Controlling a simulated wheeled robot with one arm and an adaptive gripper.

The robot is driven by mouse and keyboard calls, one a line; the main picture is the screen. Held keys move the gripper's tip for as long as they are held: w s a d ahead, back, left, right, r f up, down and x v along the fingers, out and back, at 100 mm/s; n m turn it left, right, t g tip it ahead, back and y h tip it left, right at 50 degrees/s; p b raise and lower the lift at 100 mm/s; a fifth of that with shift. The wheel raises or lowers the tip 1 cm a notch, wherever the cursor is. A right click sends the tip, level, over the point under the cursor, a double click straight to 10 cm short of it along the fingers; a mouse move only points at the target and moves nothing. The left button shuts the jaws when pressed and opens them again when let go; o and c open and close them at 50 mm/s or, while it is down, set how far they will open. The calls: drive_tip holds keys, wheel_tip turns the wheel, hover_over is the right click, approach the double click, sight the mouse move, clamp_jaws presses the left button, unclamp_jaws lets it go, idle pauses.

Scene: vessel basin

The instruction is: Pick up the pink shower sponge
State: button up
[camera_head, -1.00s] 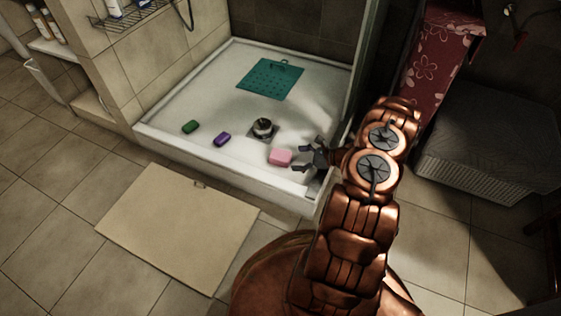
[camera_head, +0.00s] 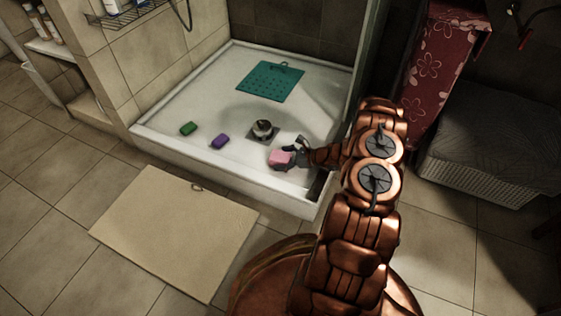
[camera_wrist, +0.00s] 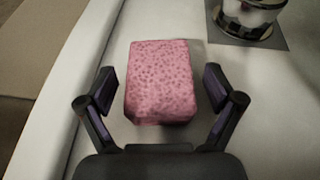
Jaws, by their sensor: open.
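The pink shower sponge (camera_head: 280,159) lies on the white floor of the shower basin, near its front right corner. In the wrist view the sponge (camera_wrist: 160,82) is a speckled pink block. My gripper (camera_head: 288,154) is at the sponge, with its fingers open. In the wrist view the gripper's fingertips (camera_wrist: 158,84) stand on the left and right sides of the sponge. A gap shows between each finger and the sponge.
A drain with a round object (camera_head: 263,129) on it stands just behind the sponge. A purple sponge (camera_head: 220,141), a green sponge (camera_head: 188,129) and a teal mat (camera_head: 270,82) lie in the basin. The basin's raised front rim (camera_head: 225,172) runs close by.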

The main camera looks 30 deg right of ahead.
drive_tip(key=c, duration=0.8)
drive_tip(key=shift+r, duration=0.15)
drive_tip(key=shift+c, duration=0.2)
